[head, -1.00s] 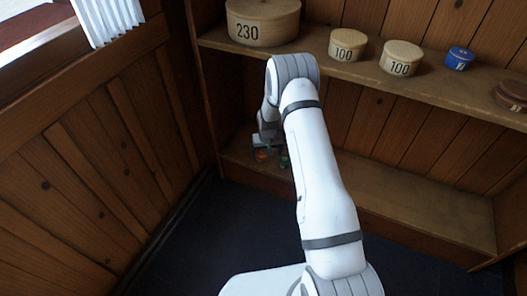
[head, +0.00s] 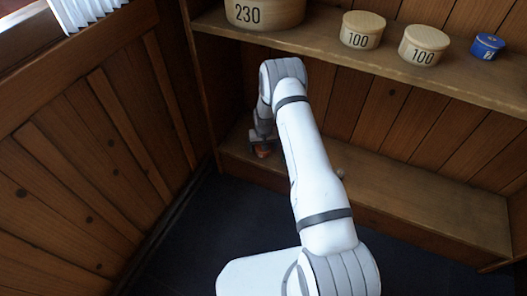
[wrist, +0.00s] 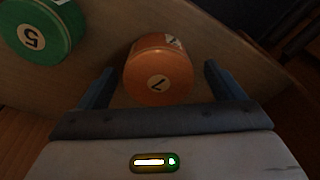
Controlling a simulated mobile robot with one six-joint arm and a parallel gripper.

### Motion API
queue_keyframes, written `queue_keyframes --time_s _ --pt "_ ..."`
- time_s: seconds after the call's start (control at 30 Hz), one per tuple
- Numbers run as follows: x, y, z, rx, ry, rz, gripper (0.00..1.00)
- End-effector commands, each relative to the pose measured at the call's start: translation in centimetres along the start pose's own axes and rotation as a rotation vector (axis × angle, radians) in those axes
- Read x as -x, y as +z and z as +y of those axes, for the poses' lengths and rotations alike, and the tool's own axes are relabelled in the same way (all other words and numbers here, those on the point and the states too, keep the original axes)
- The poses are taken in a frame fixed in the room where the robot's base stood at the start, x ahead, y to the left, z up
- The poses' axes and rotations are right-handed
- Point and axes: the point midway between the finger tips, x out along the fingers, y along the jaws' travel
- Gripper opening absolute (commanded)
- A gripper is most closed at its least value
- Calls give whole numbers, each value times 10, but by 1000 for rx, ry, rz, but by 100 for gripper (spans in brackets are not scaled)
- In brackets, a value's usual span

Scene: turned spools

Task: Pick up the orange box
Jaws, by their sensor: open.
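The orange box (wrist: 158,78) is a round turned box with a pale label and a dark numeral on top. In the wrist view it stands on the shelf between the two fingers of my gripper (wrist: 160,88). The fingers are open, one on each side, with a gap showing to the right of the box. In the head view the orange box (head: 264,151) is a small patch on the lower shelf at the left, under my gripper (head: 262,145) and partly hidden by it.
A green round box (wrist: 38,28) marked 5 stands left of the orange one in the wrist view. The upper shelf (head: 385,64) holds pale round boxes marked 230 (head: 264,12) and 100 (head: 361,30), and a small blue box (head: 487,46). The lower shelf (head: 420,200) is largely clear to the right.

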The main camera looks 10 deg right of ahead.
Motion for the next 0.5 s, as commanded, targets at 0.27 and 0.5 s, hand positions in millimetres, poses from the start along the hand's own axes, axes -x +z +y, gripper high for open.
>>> queue_keyframes --time_s 0.27,0.5 --pt "-6 -1 2 -4 1 1 88" --pt "-6 0 3 -4 1 1 68"
